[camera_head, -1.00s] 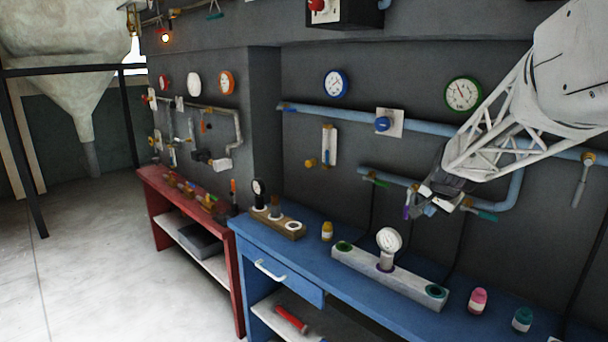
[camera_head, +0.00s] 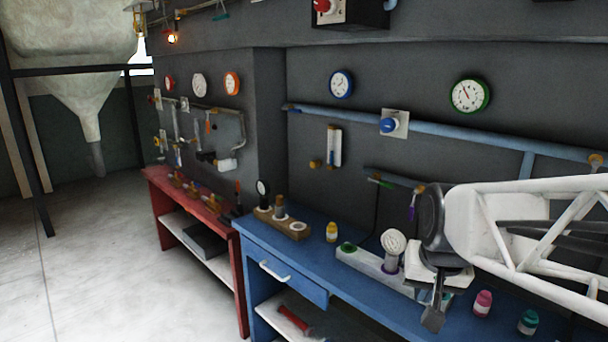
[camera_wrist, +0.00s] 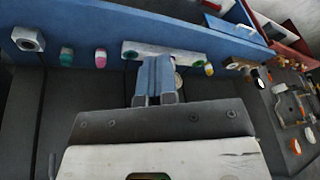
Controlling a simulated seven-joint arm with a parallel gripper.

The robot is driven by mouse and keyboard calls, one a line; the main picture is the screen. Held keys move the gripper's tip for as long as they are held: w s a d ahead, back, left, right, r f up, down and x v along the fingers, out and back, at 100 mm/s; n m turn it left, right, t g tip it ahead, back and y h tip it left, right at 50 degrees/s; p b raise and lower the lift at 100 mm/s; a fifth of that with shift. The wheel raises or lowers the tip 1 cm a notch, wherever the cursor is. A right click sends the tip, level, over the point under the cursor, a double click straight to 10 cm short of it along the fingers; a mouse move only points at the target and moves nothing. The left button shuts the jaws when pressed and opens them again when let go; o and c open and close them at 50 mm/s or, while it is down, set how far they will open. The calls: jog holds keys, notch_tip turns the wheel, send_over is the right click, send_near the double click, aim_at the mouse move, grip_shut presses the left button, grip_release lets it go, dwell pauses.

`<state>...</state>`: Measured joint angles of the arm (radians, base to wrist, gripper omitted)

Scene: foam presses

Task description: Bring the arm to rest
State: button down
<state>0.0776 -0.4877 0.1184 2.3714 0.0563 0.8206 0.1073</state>
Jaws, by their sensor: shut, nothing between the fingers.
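My gripper (camera_head: 436,312) is in front of the blue bench (camera_head: 297,252) at the right of the head view, fingers pointing down. My white lattice arm reaches in from the right edge. In the wrist view, my gripper's fingers (camera_wrist: 155,100) are together with nothing between them. The white block (camera_head: 353,259) on the bench, with a white dial gauge (camera_head: 393,242) standing on it, is partly hidden behind my gripper. The block also shows in the wrist view (camera_wrist: 186,52), beyond the fingertips.
A yellow bottle (camera_head: 331,232), a pink bottle (camera_head: 482,303) and a teal bottle (camera_head: 527,322) stand on the bench. A wooden gauge holder (camera_head: 283,224) is at its left end. A blue pipe (camera_head: 450,133) runs along the wall. A red bench (camera_head: 166,197) stands further left, beside open floor (camera_head: 95,270).

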jog(key=s+a+f+n+g, duration=0.1)
jog(key=s+a+f+n, duration=0.1)
jog(key=s, duration=0.9)
jog(key=shift+s+f, duration=0.15)
jog(key=shift+f, duration=0.45)
